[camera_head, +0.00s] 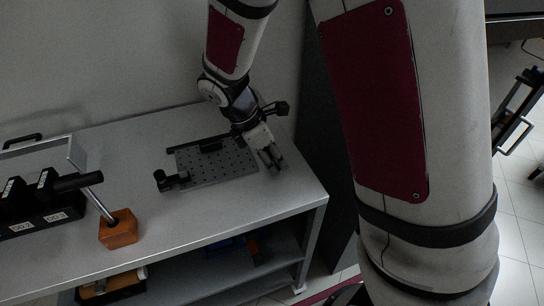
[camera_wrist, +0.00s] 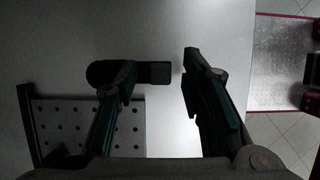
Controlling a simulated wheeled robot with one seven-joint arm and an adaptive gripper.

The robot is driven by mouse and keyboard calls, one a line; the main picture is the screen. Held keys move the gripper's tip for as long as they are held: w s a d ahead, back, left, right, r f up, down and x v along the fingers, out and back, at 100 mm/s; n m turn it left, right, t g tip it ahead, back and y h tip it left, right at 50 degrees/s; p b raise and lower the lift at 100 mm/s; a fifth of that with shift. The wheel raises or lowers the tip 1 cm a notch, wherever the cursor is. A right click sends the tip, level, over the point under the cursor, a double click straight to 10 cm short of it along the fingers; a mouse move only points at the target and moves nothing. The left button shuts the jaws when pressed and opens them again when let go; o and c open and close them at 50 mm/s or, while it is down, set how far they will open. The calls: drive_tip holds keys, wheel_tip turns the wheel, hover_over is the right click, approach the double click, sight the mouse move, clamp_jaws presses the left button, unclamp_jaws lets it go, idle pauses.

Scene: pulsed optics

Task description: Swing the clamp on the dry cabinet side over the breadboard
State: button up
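The breadboard (camera_head: 228,168) is a grey perforated plate on the bench, also at lower left in the wrist view (camera_wrist: 125,132). A black clamp (camera_head: 172,181) stands at its left end in the head view. Another black clamp (camera_wrist: 158,72), with a rounded left end, shows just off the breadboard's corner in the wrist view. My gripper (camera_head: 272,163) is at the breadboard's right end and hides that clamp in the head view. In the wrist view my gripper (camera_wrist: 160,62) is open. The left finger overlaps this clamp; the right finger is apart from it. Contact cannot be told.
The bench top (camera_head: 235,205) is clear in front of the breadboard. At left stand an orange block (camera_head: 118,229) with a metal rod and a dark labelled box (camera_head: 40,222).

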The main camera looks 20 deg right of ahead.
drive_tip(key=shift+c, duration=0.6)
clamp_jaws()
